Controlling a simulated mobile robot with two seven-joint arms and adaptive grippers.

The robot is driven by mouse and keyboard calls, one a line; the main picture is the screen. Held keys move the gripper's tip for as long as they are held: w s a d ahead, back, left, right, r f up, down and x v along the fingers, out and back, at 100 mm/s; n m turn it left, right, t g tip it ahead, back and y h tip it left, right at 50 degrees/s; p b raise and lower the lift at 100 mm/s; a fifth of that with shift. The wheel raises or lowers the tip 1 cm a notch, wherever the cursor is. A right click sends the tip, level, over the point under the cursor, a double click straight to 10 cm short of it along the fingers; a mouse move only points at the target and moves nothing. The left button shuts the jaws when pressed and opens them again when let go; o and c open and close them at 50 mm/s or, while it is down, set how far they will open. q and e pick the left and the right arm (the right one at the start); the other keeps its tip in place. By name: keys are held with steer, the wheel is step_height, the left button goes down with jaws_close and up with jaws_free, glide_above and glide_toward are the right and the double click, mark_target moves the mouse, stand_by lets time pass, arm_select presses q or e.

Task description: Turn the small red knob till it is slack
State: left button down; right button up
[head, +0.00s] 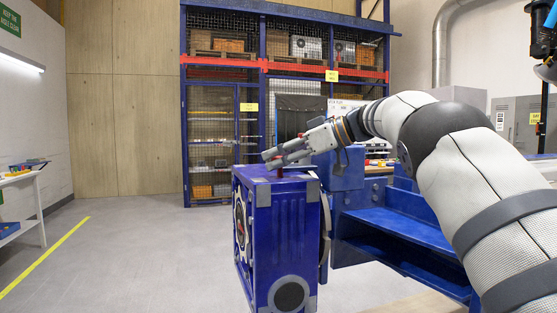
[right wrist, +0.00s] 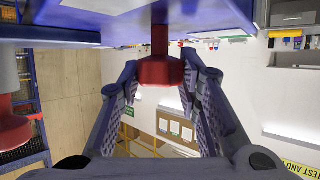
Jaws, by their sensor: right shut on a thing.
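The red knob (right wrist: 158,71) sits on a short red stem against the blue box in the right wrist view. My right gripper (right wrist: 160,78) is shut on it, with one finger on each side. In the head view my right gripper (head: 268,157) lies nearly level just above the top of the blue box (head: 285,187), reaching in from the right. A little red (head: 280,172) shows under its fingertips; most of the knob is hidden there. Whether the knob is tight or slack cannot be seen. My left gripper is in neither view.
A second red knob (right wrist: 14,128) stands at the left of the right wrist view, close to the gripper. A blue stand (head: 395,226) carries the box from the right. The floor (head: 150,250) left of the box is clear. Caged shelves (head: 222,110) stand behind.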

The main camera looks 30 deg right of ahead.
stand_by(0.4)
steer(key=o, duration=1.1)
